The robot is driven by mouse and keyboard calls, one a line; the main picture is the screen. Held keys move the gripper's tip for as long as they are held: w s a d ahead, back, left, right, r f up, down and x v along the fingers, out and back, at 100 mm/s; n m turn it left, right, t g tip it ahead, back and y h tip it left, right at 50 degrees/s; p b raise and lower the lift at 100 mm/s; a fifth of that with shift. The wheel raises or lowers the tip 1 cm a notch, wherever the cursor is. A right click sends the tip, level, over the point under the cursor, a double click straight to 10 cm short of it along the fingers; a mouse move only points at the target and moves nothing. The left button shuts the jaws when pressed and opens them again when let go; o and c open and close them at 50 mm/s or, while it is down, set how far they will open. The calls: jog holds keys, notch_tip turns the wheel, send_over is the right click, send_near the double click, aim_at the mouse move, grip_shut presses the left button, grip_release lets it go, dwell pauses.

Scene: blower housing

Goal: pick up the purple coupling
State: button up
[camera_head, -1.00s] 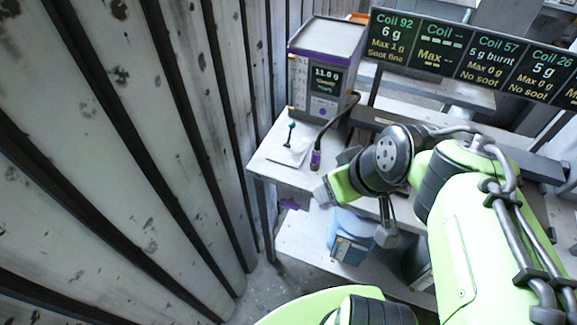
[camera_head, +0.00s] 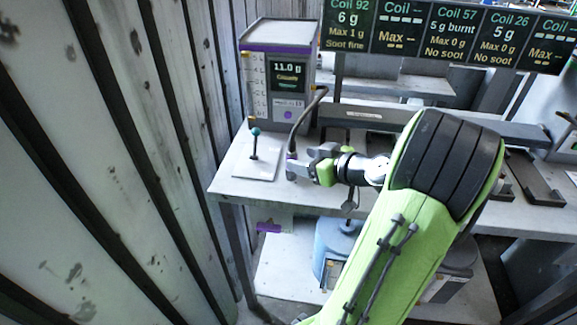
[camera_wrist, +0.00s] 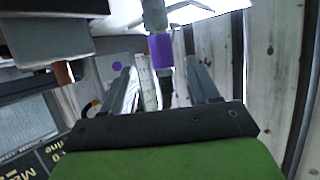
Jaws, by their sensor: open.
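The purple coupling (camera_wrist: 161,50) is on the end of a dark hose in the wrist view, near the top middle. In the head view only a small purple part of the coupling (camera_head: 290,157) shows at the lower end of the hose, above the table. My gripper (camera_wrist: 160,82) is open, with one finger on each side of the coupling's line in the wrist view. In the head view my gripper (camera_head: 298,163) is right beside the coupling and partly hides it. I cannot tell whether they touch.
A pale plate (camera_head: 262,164) with a teal-knobbed stick (camera_head: 254,142) lies left of my gripper. The table (camera_head: 228,188) ends near the panelled wall at left. A blue container (camera_head: 333,245) is below.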

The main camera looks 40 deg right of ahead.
aim_at(287, 157)
jog(key=x, duration=0.4)
jog(key=b+x, duration=0.1)
jog(key=x, duration=0.2)
jog(key=shift+a+f, duration=0.15)
jog(key=shift+f, duration=0.15)
jog(key=shift+s+r, duration=0.1)
grip_shut()
